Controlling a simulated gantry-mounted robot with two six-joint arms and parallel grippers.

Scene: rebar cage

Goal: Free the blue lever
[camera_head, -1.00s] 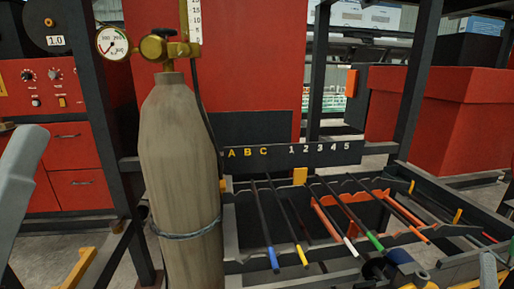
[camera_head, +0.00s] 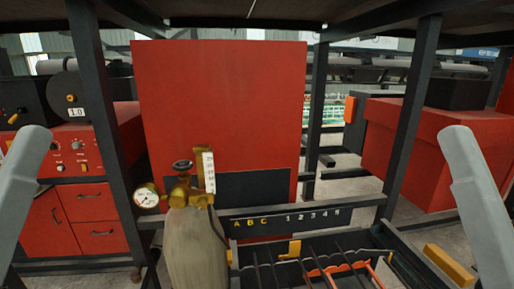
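The rack of levers (camera_head: 375,238) stands at the bottom, right of the gas cylinder. Only the upper parts of its dark rods show. The leftmost rod (camera_head: 257,268) appears to be the one that carried the blue tip in the earlier frame. Its blue end is below the picture edge now. My grey left arm comes in at the left edge and my grey right arm at the right edge. Neither gripper is in view, so I cannot see whether they hold anything.
A tan gas cylinder (camera_head: 196,250) with a gauge (camera_head: 146,196) stands left of the rack. A dark board (camera_head: 300,216) lettered A B C and 1 to 5 runs behind it. Dark frame posts (camera_head: 408,115) and red cabinets (camera_head: 72,221) surround the area. A yellow bar (camera_head: 449,262) lies at right.

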